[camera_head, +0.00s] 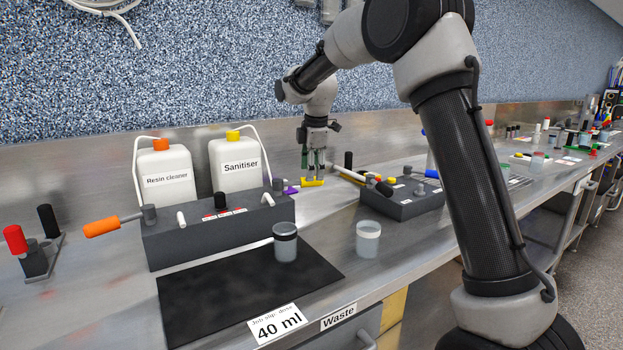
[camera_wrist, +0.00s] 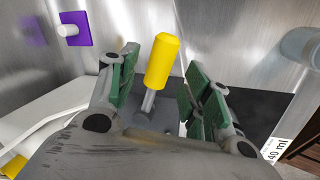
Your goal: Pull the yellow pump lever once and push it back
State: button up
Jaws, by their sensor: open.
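The yellow pump lever (camera_wrist: 163,60) stands up between my fingers in the wrist view, on a short metal shaft from the dark grey pump box (camera_head: 215,232). In the head view its yellow handle (camera_head: 312,183) shows just under my fingertips, behind the box's right end. My gripper (camera_head: 313,170) points down there. In the wrist view my gripper (camera_wrist: 160,68) is open, with one green-padded finger on each side of the handle. The shaft's base is partly hidden by my gripper.
White Sanitiser (camera_head: 238,165) and Resin cleaner (camera_head: 168,177) bottles stand behind the box. An orange lever (camera_head: 102,227) sticks out at its left. A second dark box (camera_head: 400,200) stands to the right. Cups (camera_head: 285,248) (camera_head: 368,240) stand in front, one on a black mat (camera_head: 205,305).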

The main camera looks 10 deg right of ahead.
aim_at(299, 183)
jog(key=shift+x, duration=1.85)
jog(key=shift+c, duration=0.5)
grip_shut()
